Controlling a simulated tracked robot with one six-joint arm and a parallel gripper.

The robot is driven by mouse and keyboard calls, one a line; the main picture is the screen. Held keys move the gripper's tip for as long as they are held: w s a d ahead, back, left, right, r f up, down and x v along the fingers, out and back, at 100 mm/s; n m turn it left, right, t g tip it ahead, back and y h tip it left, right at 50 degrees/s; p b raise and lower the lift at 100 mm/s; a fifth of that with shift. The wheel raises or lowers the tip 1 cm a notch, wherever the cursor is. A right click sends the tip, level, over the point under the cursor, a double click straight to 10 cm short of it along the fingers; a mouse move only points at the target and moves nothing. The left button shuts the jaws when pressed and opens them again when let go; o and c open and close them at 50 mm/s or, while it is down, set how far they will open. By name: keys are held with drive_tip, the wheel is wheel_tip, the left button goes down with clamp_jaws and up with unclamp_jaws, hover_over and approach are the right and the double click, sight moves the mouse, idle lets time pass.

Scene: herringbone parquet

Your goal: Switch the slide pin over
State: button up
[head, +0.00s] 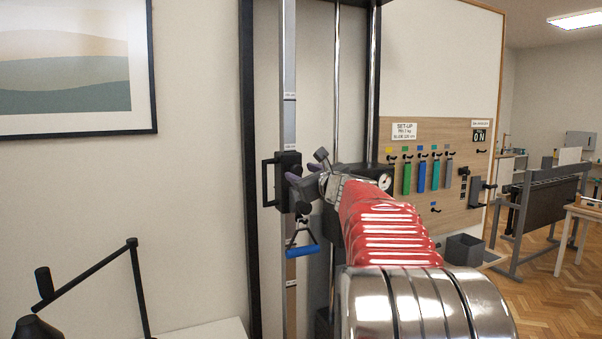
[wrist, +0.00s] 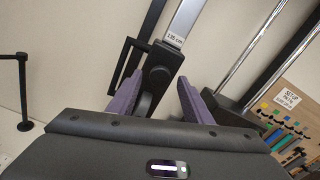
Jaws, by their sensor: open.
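A black slide carriage (head: 289,163) with a side handle sits on the grey upright rail (head: 289,60). It also shows in the wrist view (wrist: 165,58), just below a "135 cm" label (wrist: 174,39). A dark round knob (wrist: 160,76), perhaps the slide pin, is on the carriage's face. My gripper (wrist: 160,82) is open. Its purple fingers stand left and right of the lower carriage and knob; I cannot tell whether they touch. In the head view my gripper (head: 300,178) is at the carriage, and my wrist hides part of that area.
A blue pull handle (head: 302,251) hangs below the carriage. Shiny guide rods (head: 337,80) and a black frame (head: 247,120) stand close by. A wooden tool board (head: 450,210) is on the right. A black jointed arm (head: 95,272) stands lower left.

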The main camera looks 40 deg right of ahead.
drive_tip(key=shift+x, duration=1.05)
drive_tip(key=shift+c, duration=0.3)
clamp_jaws()
